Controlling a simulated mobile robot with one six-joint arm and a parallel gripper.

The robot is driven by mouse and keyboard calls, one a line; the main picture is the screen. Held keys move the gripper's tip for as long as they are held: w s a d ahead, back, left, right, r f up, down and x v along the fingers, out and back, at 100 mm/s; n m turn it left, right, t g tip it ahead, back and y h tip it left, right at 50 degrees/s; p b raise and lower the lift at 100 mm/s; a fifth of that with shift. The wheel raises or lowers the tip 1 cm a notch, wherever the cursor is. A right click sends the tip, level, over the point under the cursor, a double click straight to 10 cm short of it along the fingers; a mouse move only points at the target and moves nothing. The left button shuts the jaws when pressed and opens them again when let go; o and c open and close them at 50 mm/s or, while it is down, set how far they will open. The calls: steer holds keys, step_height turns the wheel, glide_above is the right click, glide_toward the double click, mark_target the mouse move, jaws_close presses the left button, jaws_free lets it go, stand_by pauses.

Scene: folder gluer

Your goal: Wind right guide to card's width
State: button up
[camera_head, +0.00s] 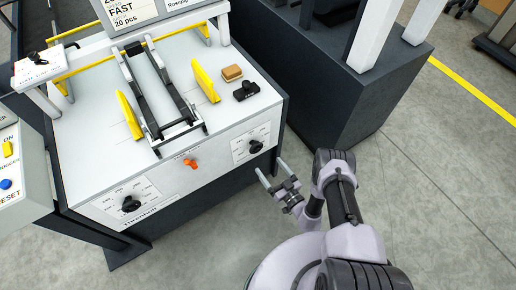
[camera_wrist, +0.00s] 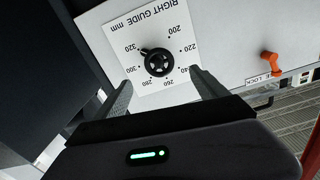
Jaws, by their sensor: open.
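The right guide knob (camera_head: 256,146) is a black dial on a white scale plate on the machine's front panel. In the wrist view the knob (camera_wrist: 158,62) sits on the plate marked RIGHT GUIDE mm (camera_wrist: 118,35), numbered 200 to 320. My gripper (camera_head: 270,168) is open and empty in front of the panel. In the wrist view its fingers (camera_wrist: 160,78) stand apart on either side below the knob, with no visible contact. The yellow right guide (camera_head: 206,82) stands upright on the white machine top.
An orange lock lever (camera_head: 190,163) is left of the knob; it also shows in the wrist view (camera_wrist: 269,58). Another black dial (camera_head: 131,203) is farther left. A second yellow guide (camera_head: 129,115), a brown block (camera_head: 232,73) and a dark cabinet (camera_head: 335,85) are nearby.

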mark_target(257, 150)
steer(key=b+x, duration=0.2)
steer(key=x, duration=0.9)
steer(key=c, duration=1.4)
steer(key=shift+o, duration=0.2)
steer(key=shift+b, duration=0.35)
steer(key=shift+f+n, duration=0.1)
steer(key=shift+n, duration=0.2)
